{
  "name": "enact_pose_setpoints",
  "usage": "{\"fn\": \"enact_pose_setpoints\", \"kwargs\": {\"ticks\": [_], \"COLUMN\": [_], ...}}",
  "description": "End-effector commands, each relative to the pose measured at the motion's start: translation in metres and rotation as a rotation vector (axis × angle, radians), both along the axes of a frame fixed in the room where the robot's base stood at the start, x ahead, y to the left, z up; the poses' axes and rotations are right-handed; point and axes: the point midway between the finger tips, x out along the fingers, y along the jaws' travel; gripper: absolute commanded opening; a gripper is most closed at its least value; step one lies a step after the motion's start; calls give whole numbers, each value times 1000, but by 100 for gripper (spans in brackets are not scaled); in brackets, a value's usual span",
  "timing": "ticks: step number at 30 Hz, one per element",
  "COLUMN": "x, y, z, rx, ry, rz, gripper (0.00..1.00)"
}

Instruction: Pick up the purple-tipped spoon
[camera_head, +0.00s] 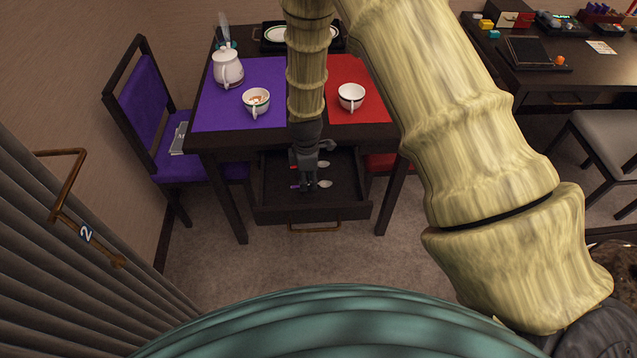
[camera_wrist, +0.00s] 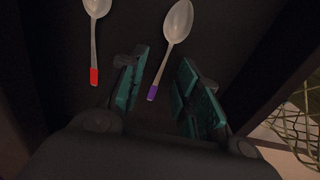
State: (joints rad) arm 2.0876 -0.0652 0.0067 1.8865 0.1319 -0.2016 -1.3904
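The purple-tipped spoon (camera_wrist: 167,52) lies on the floor of the open drawer (camera_head: 265,203). In the wrist view its purple handle end (camera_wrist: 152,93) is between my two finger pads, with the bowl pointing away from my gripper. My gripper (camera_wrist: 160,92) is open, with gaps on both sides of the handle. In the head view my gripper (camera_head: 306,180) points down over the drawer and hides part of the spoon; its bowl (camera_head: 325,184) shows to the right. A red-tipped spoon (camera_wrist: 95,40) lies beside it, left of my fingers in the wrist view.
The table (camera_head: 188,141) above the drawer carries a purple mat (camera_head: 215,112), a red mat (camera_head: 365,115), two cups and a teapot (camera_head: 228,68). A purple chair (camera_head: 145,95) stands at the left.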

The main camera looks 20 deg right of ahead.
Motion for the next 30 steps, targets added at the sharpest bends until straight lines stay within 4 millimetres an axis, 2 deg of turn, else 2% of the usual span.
{"fn": "enact_pose_setpoints", "kwargs": {"ticks": [5, 13, 14, 19, 30], "x": [-1, 0, 0, 0, 0], "y": [0, 0, 0, 0, 0], "z": [-11, -12, -12, -12, -12], "rx": [0, 0, 0, 0, 0], "ry": [1, 0, 0, 0, 1], "rz": [-1, 0, 0, 0, 0], "gripper": [33, 33, 31, 0, 0]}}
